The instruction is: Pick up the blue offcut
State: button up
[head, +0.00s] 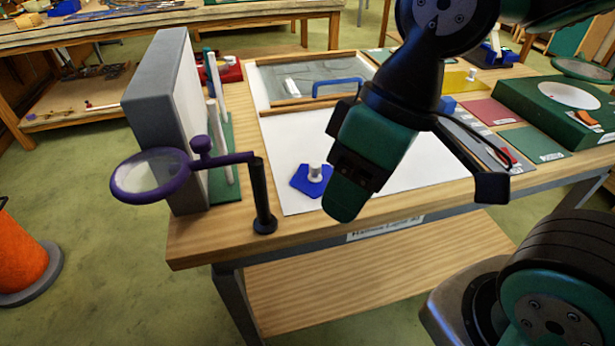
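The blue offcut (305,187) is a flat, angular blue piece with a pale upright knob on top. It lies on the white sheet (285,150) near the front of the workbench. My gripper (347,197) points down just right of the offcut and overlaps its right side in the head view. The gripper's body hides its fingertips, so I cannot tell how far apart they are, or whether they touch the offcut.
A purple-rimmed magnifier (150,175) on a black post and a tall grey block (166,110) stand left. A framed glass panel (310,78) with a blue handle lies behind. Red (491,112) and green (533,143) mats and a green box (560,105) sit right.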

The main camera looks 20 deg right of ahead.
aim_at(311, 179)
jog(key=z, duration=2.25)
jog(key=k, duration=0.4)
jog(key=u, duration=1.5)
jog(key=i, duration=0.45)
